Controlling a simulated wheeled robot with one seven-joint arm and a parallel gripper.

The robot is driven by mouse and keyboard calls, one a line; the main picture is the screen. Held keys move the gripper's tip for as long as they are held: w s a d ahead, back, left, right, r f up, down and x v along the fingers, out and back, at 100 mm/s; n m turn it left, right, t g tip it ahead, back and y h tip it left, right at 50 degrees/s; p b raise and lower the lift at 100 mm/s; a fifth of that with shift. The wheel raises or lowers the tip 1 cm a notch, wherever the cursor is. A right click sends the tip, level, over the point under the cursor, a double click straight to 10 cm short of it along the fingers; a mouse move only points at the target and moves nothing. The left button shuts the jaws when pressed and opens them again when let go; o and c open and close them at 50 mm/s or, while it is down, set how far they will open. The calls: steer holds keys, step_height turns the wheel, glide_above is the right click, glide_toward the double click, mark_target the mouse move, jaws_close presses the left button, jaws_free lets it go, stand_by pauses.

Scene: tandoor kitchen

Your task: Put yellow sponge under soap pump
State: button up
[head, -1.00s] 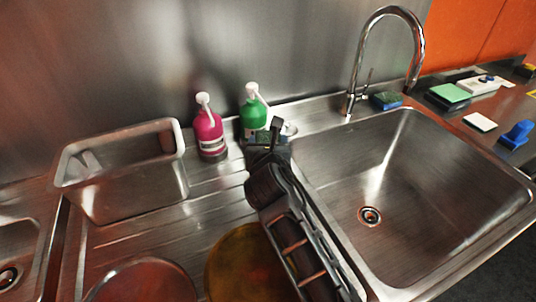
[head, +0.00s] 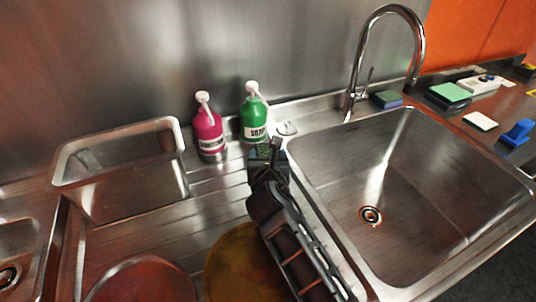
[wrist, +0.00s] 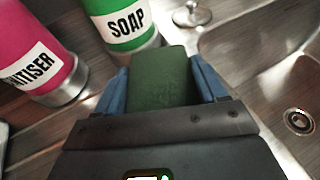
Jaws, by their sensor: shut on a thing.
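The soap pump is a green bottle (head: 253,117) with a white pump head, upright on the steel ledge against the back wall. Its lower part with the SOAP label (wrist: 128,22) shows at the top of the wrist view. My gripper (head: 266,150) is just in front of the bottle. Its blue fingers (wrist: 160,72) are shut on a sponge-like block (wrist: 161,84) whose dark green top face shows. No yellow is visible on it; its underside is hidden. The block's far end lies close to the bottle's base; I cannot tell whether they touch.
A pink sanitiser bottle (head: 208,134) stands left of the soap. A round metal plug (head: 287,129) lies to the right, beside the sink basin (head: 430,190) and tap (head: 417,45). A blue-green sponge (head: 386,99) sits by the tap. A steel tub (head: 120,190) stands left.

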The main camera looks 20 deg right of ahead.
steer(key=o, duration=1)
steer(key=shift+d+r, duration=0.1)
steer(key=v, duration=1.2)
steer(key=shift+r, duration=0.4)
